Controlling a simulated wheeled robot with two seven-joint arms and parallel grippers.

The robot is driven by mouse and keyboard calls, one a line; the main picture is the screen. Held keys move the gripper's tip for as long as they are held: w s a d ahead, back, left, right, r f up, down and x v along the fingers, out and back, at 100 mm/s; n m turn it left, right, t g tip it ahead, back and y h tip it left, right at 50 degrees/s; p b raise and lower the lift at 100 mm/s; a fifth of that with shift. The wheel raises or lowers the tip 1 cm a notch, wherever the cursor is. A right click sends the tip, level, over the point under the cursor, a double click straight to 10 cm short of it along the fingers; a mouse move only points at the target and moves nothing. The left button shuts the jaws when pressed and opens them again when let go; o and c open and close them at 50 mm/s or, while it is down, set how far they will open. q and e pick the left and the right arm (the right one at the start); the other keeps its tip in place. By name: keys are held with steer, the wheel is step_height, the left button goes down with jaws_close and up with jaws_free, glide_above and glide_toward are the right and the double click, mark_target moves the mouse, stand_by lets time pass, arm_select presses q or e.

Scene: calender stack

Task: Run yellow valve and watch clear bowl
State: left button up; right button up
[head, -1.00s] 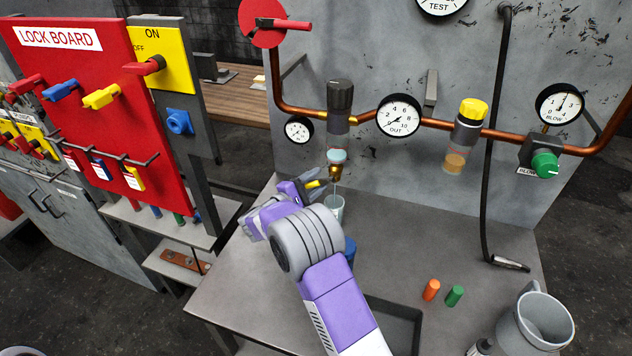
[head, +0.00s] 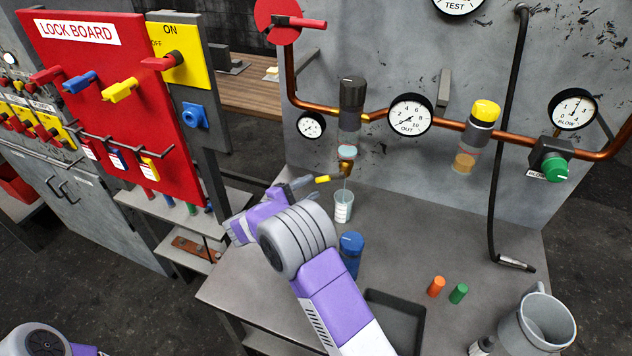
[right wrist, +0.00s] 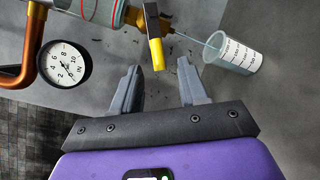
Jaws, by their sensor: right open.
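The yellow valve (head: 323,179) is a small yellow-tipped lever on the brass drain under the clear bowl (head: 347,152). In the right wrist view the yellow lever (right wrist: 157,55) points toward my fingers, just beyond and between their tips. The clear bowl (right wrist: 97,9) shows a red line and pale liquid; its level is hard to read. A thin stream runs from the drain into a clear graduated cup (head: 343,208), also in the right wrist view (right wrist: 233,53). My right gripper (right wrist: 160,88) is open and empty, apart from the lever. My left gripper is out of view.
A blue-capped container (head: 351,245) stands close to my right arm. Orange (head: 436,286) and green (head: 458,293) pegs, a dark tray (head: 397,310) and a grey mug (head: 537,318) are on the bench. A black hose (head: 493,200) hangs at right. The red lock board (head: 110,100) is at left.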

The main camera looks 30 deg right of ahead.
mark_target(323, 179)
steer(key=r+g+y+p, duration=0.1)
steer(key=p, duration=0.1)
steer(key=r+g+y+p, duration=0.1)
steer(key=p, duration=0.2)
steer(key=shift+w+d+r+g, duration=0.15)
steer(key=shift+d+g, duration=0.15)
steer(key=shift+d, duration=0.05)
steer(key=shift+d+n, duration=0.1)
steer(key=shift+n, duration=0.2)
steer(key=x, duration=0.7)
steer(key=shift+d+f, duration=0.15)
steer(key=shift+f, duration=0.15)
jaws_close()
